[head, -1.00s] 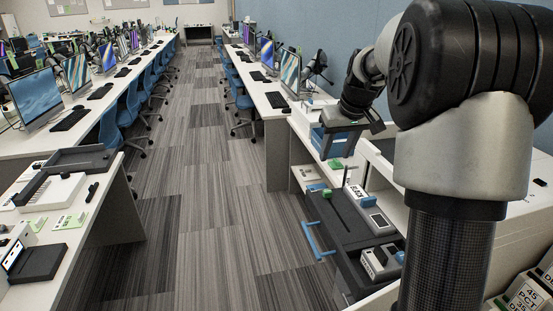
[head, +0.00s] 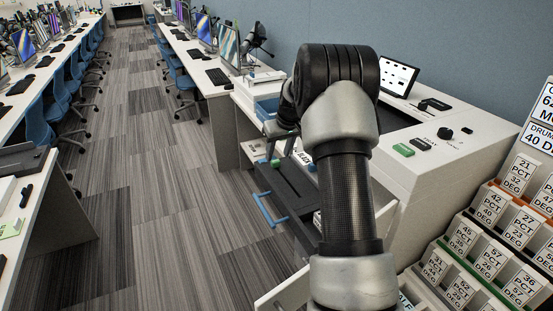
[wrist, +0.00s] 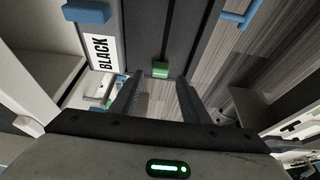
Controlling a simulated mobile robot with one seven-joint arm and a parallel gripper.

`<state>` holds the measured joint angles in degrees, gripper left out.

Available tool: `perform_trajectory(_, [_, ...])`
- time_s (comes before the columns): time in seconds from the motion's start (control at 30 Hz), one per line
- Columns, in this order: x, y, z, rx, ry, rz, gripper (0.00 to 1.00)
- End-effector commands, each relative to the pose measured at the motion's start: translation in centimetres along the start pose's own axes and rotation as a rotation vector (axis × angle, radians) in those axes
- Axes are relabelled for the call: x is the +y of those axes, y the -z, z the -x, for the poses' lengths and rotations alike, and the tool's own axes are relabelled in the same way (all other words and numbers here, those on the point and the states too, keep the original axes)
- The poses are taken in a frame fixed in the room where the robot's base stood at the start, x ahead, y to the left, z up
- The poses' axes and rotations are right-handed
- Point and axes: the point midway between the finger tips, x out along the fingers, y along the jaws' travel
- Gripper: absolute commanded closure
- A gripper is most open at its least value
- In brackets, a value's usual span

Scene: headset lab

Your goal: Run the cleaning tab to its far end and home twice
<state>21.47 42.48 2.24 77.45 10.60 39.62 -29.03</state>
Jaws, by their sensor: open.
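A small green tab (wrist: 160,69) sits at a dark slot in a black tray (wrist: 135,35) in the wrist view. I take it to be the cleaning tab. My gripper (wrist: 160,90) is open, its two fingers pointing towards the green tab, one on each side of its line. The tab shows just beyond the fingertips, and I cannot tell how large the gap is. A white label reading BLACK (wrist: 103,53) lies left of the slot.
A blue handle (head: 270,211) sticks out from the tray's aisle side. A white cabinet with controls (head: 450,150) stands right of my arm, and racks of labelled blocks (head: 490,235) fill the lower right. The carpeted aisle (head: 160,170) at left is clear.

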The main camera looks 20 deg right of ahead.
Motion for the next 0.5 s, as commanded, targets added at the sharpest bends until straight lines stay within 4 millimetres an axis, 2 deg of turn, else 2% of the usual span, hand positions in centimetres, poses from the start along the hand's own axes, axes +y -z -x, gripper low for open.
perform_trajectory(0.03, [-0.1,-0.1,-1.0,-0.002,0.001,0.000,0.58])
perform_trajectory(0.2, [-0.1,0.0,-3.1,0.000,0.000,0.001,0.58])
perform_trajectory(0.5, [0.0,0.0,-3.9,0.001,0.000,0.000,0.58])
